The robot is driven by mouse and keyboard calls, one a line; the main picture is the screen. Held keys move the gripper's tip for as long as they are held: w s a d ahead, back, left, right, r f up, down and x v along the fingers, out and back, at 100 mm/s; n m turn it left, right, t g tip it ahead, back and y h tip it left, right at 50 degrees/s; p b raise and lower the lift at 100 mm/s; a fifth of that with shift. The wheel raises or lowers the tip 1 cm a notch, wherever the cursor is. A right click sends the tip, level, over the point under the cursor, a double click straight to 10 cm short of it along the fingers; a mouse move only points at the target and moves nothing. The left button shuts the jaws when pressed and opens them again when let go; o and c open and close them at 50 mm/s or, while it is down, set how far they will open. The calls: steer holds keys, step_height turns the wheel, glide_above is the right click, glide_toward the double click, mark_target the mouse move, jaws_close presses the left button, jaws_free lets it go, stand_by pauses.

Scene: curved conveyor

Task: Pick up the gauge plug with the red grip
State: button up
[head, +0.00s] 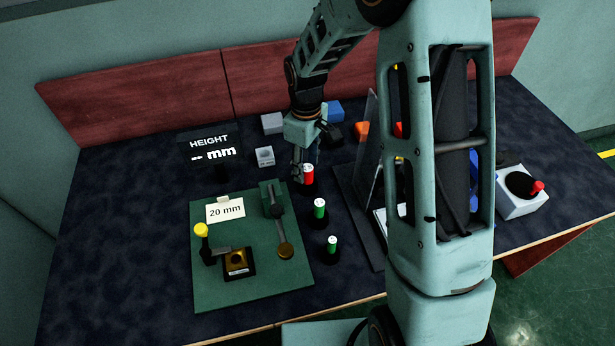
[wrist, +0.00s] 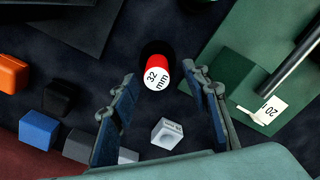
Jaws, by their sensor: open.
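The gauge plug with the red grip (head: 308,177) stands upright in a dark round base on the table, right of the green board in the head view. In the wrist view the plug (wrist: 157,74) is seen from above, and its white top reads "32 mm". My gripper (head: 303,165) is over and just behind it in the head view. In the wrist view my gripper (wrist: 163,84) is open, with a finger on each side of the plug and a gap on both sides. Whether the fingertips are level with the grip cannot be told.
Two green-gripped plugs (head: 319,208) (head: 332,245) stand in front of the red one. The green board (head: 270,291) holds a clamp lever and a "20 mm" card. A small grey block (wrist: 167,133) and several coloured blocks lie behind. A clear upright panel (head: 367,145) stands to the right.

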mark_target(307, 178)
step_height(307, 178, down, 4)
steer(key=shift+w+d, duration=0.1)
steer(key=shift+w, duration=0.05)
jaws_close()
stand_by(0.3)
